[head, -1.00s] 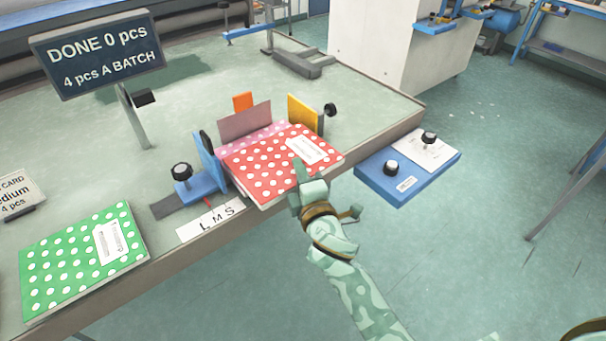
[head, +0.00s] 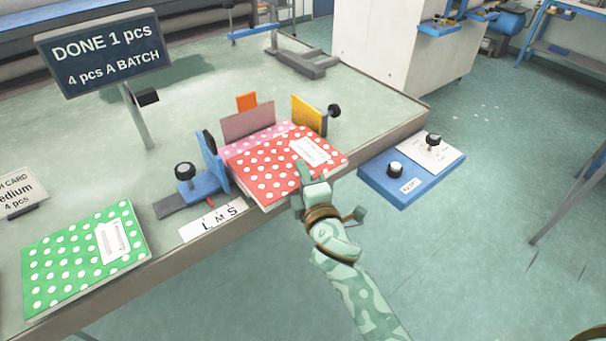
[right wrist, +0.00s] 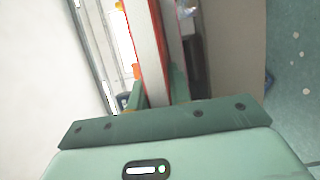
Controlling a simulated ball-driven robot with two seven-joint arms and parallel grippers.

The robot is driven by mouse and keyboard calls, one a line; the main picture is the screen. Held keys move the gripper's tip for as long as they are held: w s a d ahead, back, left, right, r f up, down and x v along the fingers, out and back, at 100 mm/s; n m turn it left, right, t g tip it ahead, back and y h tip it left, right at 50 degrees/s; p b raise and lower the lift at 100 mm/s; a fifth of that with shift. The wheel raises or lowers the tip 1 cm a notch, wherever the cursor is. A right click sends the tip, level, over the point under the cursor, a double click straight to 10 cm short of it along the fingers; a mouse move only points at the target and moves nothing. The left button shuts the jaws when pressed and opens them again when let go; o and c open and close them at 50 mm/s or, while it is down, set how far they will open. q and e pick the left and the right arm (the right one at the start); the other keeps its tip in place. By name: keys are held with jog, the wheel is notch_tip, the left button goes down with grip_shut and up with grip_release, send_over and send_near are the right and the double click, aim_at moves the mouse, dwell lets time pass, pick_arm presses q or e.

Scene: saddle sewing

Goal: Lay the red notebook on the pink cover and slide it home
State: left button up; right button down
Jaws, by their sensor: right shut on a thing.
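The red notebook (head: 272,172) with white dots lies on the pink cover (head: 240,150), which shows as a strip along its back and left edges. The notebook sits between the blue guide (head: 213,160) and the yellow guide (head: 308,115), with the mauve back plate (head: 248,122) behind it. My right gripper (head: 308,182) is shut on the notebook's front edge near its right corner. In the right wrist view the notebook's edge (right wrist: 147,50) stands between the fingers. My left gripper is not in view.
A green dotted notebook (head: 85,258) lies at the table's front left. The size strip (head: 212,222) reads L M S. The sign (head: 105,50) reads DONE 1 pcs. A blue panel with knobs (head: 400,185) sits off the table's right edge.

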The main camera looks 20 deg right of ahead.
jog(key=c, duration=1.2)
grip_release()
jog(key=shift+f, duration=0.3)
jog(key=shift+s, duration=0.1)
jog(key=s+d+p, duration=0.1)
jog(key=s+d, duration=0.2)
jog(key=s, duration=0.6)
jog(key=shift+s+d, duration=0.15)
jog(key=shift+d, duration=0.1)
